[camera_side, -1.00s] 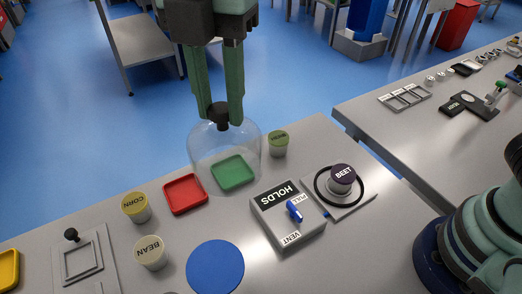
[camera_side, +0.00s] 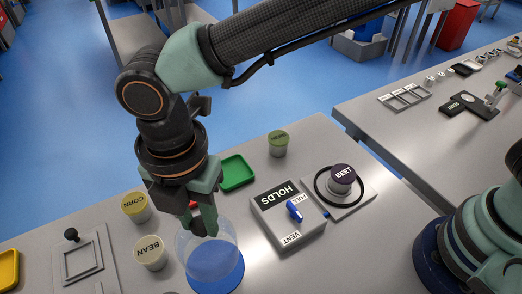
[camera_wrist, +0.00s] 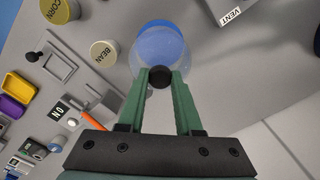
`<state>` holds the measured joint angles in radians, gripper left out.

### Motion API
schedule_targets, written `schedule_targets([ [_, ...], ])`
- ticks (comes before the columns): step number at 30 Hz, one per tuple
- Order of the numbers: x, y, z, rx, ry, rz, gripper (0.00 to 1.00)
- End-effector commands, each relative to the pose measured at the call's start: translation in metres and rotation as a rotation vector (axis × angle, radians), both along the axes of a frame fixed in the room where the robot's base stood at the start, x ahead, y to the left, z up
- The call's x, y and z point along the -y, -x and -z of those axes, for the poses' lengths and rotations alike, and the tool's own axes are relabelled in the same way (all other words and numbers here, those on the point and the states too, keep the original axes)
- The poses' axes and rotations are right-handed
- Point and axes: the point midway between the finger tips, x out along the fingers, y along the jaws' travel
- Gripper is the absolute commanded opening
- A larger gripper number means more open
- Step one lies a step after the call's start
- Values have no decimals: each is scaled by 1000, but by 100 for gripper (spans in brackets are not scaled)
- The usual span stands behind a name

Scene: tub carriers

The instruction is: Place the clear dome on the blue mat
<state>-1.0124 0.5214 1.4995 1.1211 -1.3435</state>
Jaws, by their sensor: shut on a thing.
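My gripper (camera_side: 203,226) is shut on the black knob of the clear dome (camera_side: 190,246). The dome is upright over the blue mat (camera_side: 234,276), which shows through it and past its right side. I cannot tell whether the dome's rim touches the mat or hangs just above it. In the wrist view, my gripper (camera_wrist: 160,78) grips the knob between its green fingers, with the dome (camera_wrist: 138,62) and the blue mat (camera_wrist: 160,42) beyond.
The bean tub (camera_side: 150,252) stands close left of the dome, with the corn tub (camera_side: 136,207) behind. The HOLDS box (camera_side: 288,214) with a blue lever is to the right. The green tray (camera_side: 238,172) is empty; the red tray (camera_side: 193,205) is mostly hidden by my gripper.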

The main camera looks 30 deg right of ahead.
Motion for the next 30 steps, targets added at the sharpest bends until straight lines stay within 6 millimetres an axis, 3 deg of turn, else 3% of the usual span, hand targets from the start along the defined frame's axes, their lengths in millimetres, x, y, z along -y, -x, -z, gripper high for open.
schedule_targets([
  [15, 0, 0, 56, -1, 1, 0, 0],
  [28, 0, 0, 61, 0, 0, 0, 0],
  [29, 0, 0, 62, -1, 1, 0, 37],
  [30, 0, 0, 61, 0, 0, 0, 53],
])
